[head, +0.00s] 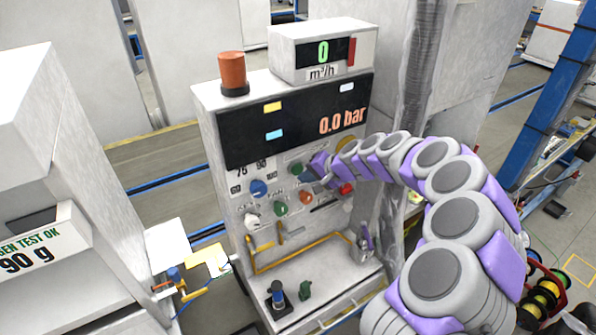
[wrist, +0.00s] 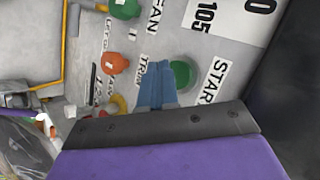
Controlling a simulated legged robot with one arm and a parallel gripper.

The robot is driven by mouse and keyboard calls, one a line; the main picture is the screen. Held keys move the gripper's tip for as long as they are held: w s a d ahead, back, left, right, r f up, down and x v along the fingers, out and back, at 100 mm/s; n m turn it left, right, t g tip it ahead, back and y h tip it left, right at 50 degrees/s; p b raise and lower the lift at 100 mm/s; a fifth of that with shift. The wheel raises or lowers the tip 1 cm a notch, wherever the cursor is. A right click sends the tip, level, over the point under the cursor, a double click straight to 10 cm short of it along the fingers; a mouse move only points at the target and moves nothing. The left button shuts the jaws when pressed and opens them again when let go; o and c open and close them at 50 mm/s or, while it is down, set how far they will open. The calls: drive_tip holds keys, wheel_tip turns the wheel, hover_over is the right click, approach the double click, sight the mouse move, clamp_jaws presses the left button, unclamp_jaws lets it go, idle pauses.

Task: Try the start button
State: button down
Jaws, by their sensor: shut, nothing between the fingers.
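The start button is a round green button (wrist: 183,75) beside a label reading START (wrist: 213,80) in the wrist view. In the head view a green button (head: 297,169) shows on the panel just left of my gripper. My gripper (wrist: 157,68) has blue fingers, shut together and empty. Its tips point at the panel and appear right beside the green button, at its left edge in the wrist view. Whether they touch the panel or the button cannot be told. In the head view my gripper (head: 320,164) is small and partly hidden by my arm.
An orange knob (wrist: 115,62) and another green knob (wrist: 125,6) sit near the fingers. A blue knob (head: 258,188) and a red part (head: 346,188) are on the same panel. The display (head: 342,121) reads 0.0 bar. An orange beacon (head: 233,72) stands on top.

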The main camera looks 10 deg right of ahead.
drive_tip(key=shift+a, duration=0.1)
idle(0.6)
drive_tip(key=shift+w+a, duration=0.1)
drive_tip(key=shift+w, duration=0.25)
drive_tip(key=shift+w+a+r, duration=0.1)
drive_tip(key=shift+w+a, duration=0.05)
drive_tip(key=shift+w, duration=0.25)
idle(0.7)
idle(0.4)
drive_tip(key=shift+s+d, duration=0.3)
drive_tip(key=shift+s, duration=0.5)
drive_tip(key=shift+s+d+b, duration=0.2)
drive_tip(key=shift+s+d, duration=0.1)
drive_tip(key=shift+s, duration=0.5)
drive_tip(key=shift+s+d+b, duration=0.15)
drive_tip(key=shift+s+d, duration=0.2)
drive_tip(key=shift+s, duration=0.4)
drive_tip(key=shift+s+d+b, duration=0.2)
drive_tip(key=shift+s+d, duration=0.1)
drive_tip(key=shift+s, duration=0.5)
